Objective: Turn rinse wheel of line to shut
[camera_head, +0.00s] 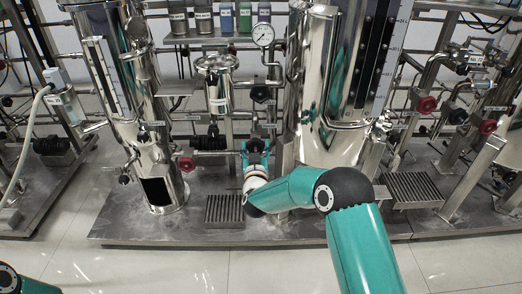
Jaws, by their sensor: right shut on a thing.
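My right arm reaches in from the lower right across the skid. My right gripper (256,150) is at the pipework between the two steel vessels, behind the arm's wrist. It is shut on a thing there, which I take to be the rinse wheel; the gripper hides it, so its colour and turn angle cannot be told. Only a teal part of my left arm shows at the lower left corner; the left gripper is out of view.
A red handwheel (187,163) is left of my right gripper, and a black handwheel (261,93) is above it. Two more red handwheels, one nearer (427,104) and one farther right (488,127), are beyond the large vessel (337,110). A pressure gauge (262,35) stands above. The front floor is clear.

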